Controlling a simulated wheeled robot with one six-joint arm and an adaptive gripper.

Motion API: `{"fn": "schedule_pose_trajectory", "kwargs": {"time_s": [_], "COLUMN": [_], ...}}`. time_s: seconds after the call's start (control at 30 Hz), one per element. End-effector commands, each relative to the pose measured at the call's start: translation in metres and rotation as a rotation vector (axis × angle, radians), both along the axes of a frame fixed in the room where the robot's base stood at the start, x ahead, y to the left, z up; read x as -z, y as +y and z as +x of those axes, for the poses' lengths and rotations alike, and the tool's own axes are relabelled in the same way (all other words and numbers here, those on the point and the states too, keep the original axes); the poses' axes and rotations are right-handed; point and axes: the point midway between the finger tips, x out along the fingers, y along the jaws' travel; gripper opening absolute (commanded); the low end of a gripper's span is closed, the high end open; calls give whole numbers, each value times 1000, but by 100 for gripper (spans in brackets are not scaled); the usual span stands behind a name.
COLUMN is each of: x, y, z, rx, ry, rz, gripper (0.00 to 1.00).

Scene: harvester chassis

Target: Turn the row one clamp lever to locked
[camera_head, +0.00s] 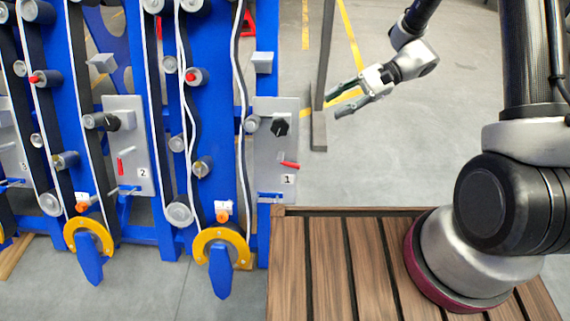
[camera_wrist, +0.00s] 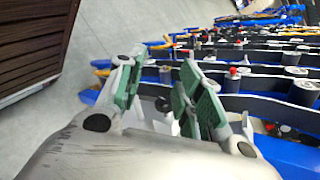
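The row one plate (camera_head: 264,178) is a grey panel labelled 1 on the right side of the blue frame. A small red lever (camera_head: 289,164) sticks out from its right edge, lying nearly horizontal. A black knob (camera_head: 280,127) sits above it on the same plate. Which of these is the clamp lever is not marked. My gripper (camera_head: 332,106) is open and empty, in the air to the right of the plate and apart from it. In the wrist view my gripper (camera_wrist: 162,78) shows its green pads spread, with blue frame parts beyond; I cannot make out the lever there.
Row two's plate (camera_head: 128,180) carries a vertical red lever (camera_head: 120,166). Yellow half-rings (camera_head: 222,236) stick out at the frame's bottom. A slatted wooden deck (camera_head: 320,275) lies below, and a grey post (camera_head: 319,125) stands behind my gripper. Floor shows between plate and gripper.

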Motion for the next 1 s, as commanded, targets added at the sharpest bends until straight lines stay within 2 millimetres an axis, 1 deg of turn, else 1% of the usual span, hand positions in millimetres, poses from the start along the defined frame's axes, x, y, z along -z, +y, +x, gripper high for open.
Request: {"fn": "schedule_pose_trajectory", "kwargs": {"time_s": [0.03, 0.17, 0.2, 0.27, 0.3, 0.37, 0.4, 0.5, 0.6, 0.7, 0.77, 0.87, 1.0], "x": [29, 95, 117, 151, 173, 205, 225, 260, 281, 291, 294, 295, 295], "y": [10, 34, 40, 48, 53, 58, 61, 65, 66, 67, 71, 81, 105], "z": [8, 27, 31, 34, 35, 35, 33, 29, 25, 23, 23, 25, 29], "rx": [45, 180, 226, 293, 340, 406, 447, 525, 572, 595, 600, 602, 598], "ry": [67, 206, 246, 304, 338, 386, 412, 458, 482, 494, 497, 498, 498], "rz": [46, 161, 193, 240, 268, 303, 325, 362, 380, 390, 392, 392, 390], "gripper": [36, 36, 36, 36, 36, 36, 36, 36, 36, 36, 36, 36, 36]}}
